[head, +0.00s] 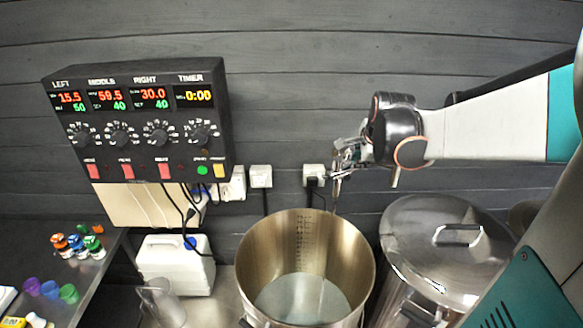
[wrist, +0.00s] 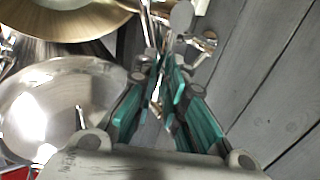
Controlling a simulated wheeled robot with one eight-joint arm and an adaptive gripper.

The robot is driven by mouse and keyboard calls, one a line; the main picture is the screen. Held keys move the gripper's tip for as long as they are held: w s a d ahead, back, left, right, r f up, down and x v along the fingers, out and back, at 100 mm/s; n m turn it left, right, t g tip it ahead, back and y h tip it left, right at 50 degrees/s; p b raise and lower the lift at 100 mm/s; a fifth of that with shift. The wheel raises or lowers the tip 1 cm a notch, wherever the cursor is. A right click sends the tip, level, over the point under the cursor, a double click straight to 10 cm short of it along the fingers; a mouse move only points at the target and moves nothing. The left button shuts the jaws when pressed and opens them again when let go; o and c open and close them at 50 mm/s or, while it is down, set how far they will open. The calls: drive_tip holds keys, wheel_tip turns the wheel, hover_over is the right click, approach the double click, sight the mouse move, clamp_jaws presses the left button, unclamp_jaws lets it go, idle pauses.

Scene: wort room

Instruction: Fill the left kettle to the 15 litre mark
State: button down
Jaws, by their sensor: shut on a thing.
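The open steel kettle (head: 250,250), leftmost of the kettles, stands at the bottom centre in the head view. Dark scale marks (head: 303,235) run down its inner wall, and pale liquid (head: 300,298) covers the bottom; the figures are too small to read. A faint thin line reaches the liquid; I cannot tell if it is a running stream. My gripper (head: 345,165) is at the metal tap (head: 336,190) on the wall above the kettle's right rim. In the wrist view, the teal fingers (wrist: 163,95) are closed together on a slim metal part of the tap (wrist: 152,25).
A lidded kettle (head: 445,240) stands close on the right. A control box (head: 135,120) with dials hangs on the wall at left. A white canister (head: 177,262), a clear jug (head: 162,302) and a bench edge (head: 112,255) with small coloured cups lie left of the open kettle.

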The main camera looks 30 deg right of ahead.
drive_tip(key=shift+s, duration=0.1)
drive_tip(key=n, duration=0.1)
drive_tip(key=w+n+y+b, duration=0.1)
drive_tip(key=shift+w+d+f+n+y, duration=0.1)
drive_tip(key=shift+w+d+n+y, duration=0.2)
drive_tip(key=shift+d+n, duration=0.1)
drive_tip(key=shift+w+d+n+t+y+b, duration=0.1)
drive_tip(key=shift+w+n+t+y+b, duration=0.1)
drive_tip(key=shift+w+n+y, duration=0.3)
drive_tip(key=shift+w+n+t+y+b, duration=0.1)
drive_tip(key=shift+n+y+b, duration=0.1)
drive_tip(key=shift+n, duration=0.5)
drive_tip(key=shift+w, duration=0.1)
drive_tip(key=c, duration=1.5)
unclamp_jaws()
drive_tip(key=shift+w, duration=0.1)
drive_tip(key=shift+c, duration=0.2)
drive_tip(key=v, duration=0.8)
